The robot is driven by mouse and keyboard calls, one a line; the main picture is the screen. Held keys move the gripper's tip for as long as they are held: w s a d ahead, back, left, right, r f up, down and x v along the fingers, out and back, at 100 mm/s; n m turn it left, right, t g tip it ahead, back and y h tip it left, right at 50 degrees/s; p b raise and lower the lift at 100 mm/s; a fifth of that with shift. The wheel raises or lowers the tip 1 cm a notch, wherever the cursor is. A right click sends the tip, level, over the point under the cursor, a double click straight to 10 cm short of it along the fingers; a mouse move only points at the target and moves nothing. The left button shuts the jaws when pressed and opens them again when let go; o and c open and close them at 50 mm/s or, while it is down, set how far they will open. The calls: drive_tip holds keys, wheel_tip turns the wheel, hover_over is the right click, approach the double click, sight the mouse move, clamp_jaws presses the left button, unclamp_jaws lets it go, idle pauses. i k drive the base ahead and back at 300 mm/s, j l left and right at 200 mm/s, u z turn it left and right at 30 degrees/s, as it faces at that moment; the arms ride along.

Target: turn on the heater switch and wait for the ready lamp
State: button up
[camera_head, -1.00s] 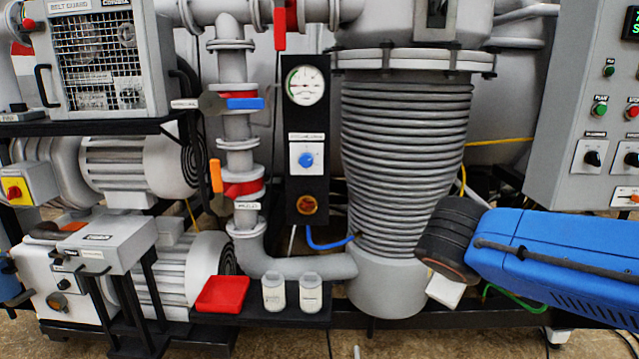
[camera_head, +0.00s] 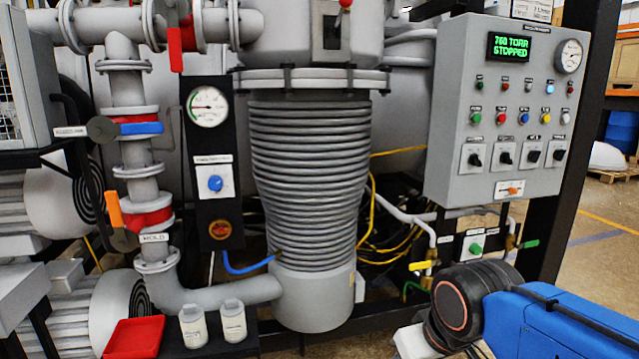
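A narrow black box stands left of the ribbed grey column, with a blue knob (camera_head: 215,183) on a white plate. Below the knob is a dark amber round piece (camera_head: 220,229), perhaps a lamp, which looks unlit. The grey control panel (camera_head: 445,130) at right has several black rotary switches (camera_head: 506,158) under rows of coloured buttons and lamps. Its green display (camera_head: 512,47) reads 760 TORR STOPPED. Labels are too small to tell which control is the heater switch. My blue arm reaches in at lower right, below the panel and touching nothing visible; my gripper's fingers are not visible.
The ribbed column (camera_head: 310,180) stands mid-view. Pipes with a blue valve handle (camera_head: 140,128) and an orange one (camera_head: 114,209) are at left. A red tray (camera_head: 134,340) and two white bottles (camera_head: 193,326) are low in front. Clear floor shows at far right.

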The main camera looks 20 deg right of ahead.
sight(505, 157)
drive_tip(key=z, duration=0.35)
drive_tip(key=k+l+z, duration=0.15)
drive_tip(key=z, duration=0.55)
drive_tip(key=k+l, duration=0.05)
drive_tip(key=l, duration=0.05)
